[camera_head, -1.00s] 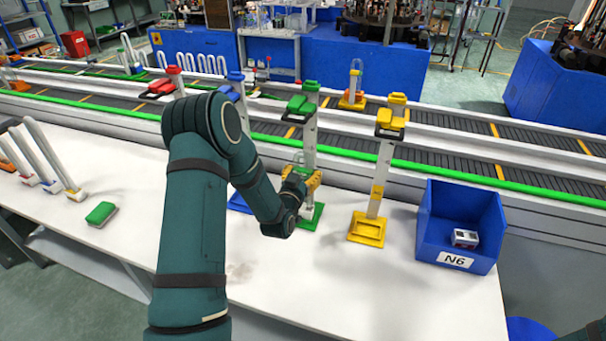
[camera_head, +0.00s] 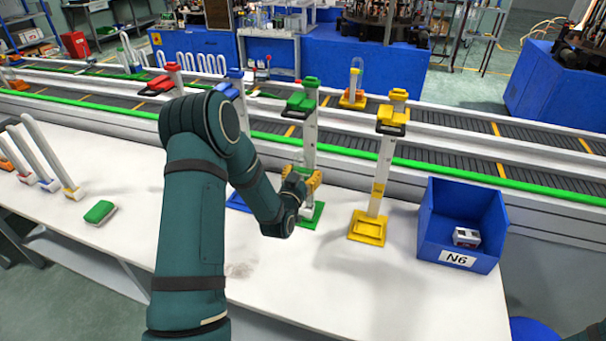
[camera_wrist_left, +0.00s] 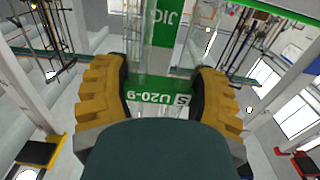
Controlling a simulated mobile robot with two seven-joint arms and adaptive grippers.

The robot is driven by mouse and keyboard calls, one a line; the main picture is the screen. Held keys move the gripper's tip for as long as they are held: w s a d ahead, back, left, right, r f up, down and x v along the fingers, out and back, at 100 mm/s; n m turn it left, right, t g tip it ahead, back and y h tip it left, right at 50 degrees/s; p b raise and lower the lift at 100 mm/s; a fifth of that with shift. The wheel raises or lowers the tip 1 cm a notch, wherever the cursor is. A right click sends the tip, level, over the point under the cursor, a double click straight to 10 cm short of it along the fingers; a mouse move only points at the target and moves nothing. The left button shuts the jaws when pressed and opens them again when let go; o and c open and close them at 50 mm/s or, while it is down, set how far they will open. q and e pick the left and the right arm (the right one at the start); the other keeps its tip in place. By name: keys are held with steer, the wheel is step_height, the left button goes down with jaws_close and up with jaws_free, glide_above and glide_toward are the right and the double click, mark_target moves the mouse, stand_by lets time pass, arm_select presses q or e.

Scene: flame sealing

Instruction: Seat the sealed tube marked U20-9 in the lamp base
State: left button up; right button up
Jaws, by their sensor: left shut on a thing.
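My left gripper (camera_head: 304,182) is shut on the sealed tube at the front of the green lamp stand. In the left wrist view the green band marked U20-9 (camera_wrist_left: 163,97) lies between the two yellow fingers (camera_wrist_left: 163,100), with clear glass (camera_wrist_left: 181,45) beyond it. The lettering appears upside down there. The green stand (camera_head: 310,140) is upright, with a green head (camera_head: 301,104) and a green foot (camera_head: 312,217). The tube's lower end and its seat are hidden, so I cannot tell whether they touch. My right gripper is not in view.
A yellow stand (camera_head: 383,175) is close on the right, and a blue stand (camera_head: 236,90) is partly behind my arm. A blue N6 bin (camera_head: 428,235) stands at the right. Several white tubes (camera_head: 48,155) and a green block (camera_head: 99,212) are at the left.

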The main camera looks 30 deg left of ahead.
arm_select(q)
steer(key=b, duration=0.2)
steer(key=shift+b, duration=0.4)
stand_by(3.5)
steer(key=shift+f+b, duration=0.95)
steer(key=shift+b, duration=0.15)
stand_by(1.2)
steer(key=o, duration=1.3)
steer(key=v, duration=1.2)
steer(key=shift+r, duration=0.1)
